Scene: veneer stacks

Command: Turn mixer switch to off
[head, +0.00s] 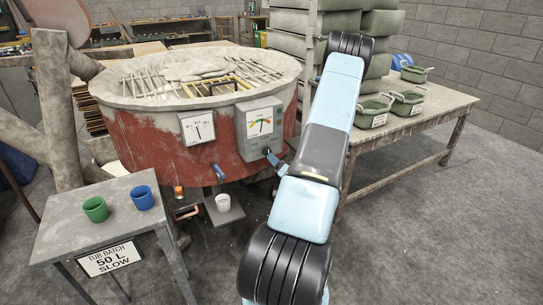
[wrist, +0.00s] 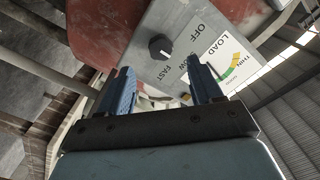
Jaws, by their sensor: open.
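The mixer (head: 135,140) is a wide red, dusty drum. On its front is a grey control box (head: 248,145) with a coloured load gauge (head: 260,121). In the wrist view the box face shows the black switch knob (wrist: 160,47), with OFF and FAST lettering near it and a third label partly hidden. In the head view my gripper (head: 271,157) is at the box's lower front.
A white dial plate (head: 197,127) sits left of the box. Green (head: 95,209) and blue (head: 142,198) cups stand on a small table (head: 115,228). A workbench (head: 440,105) with green tubs is right. Grey floor is open at right.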

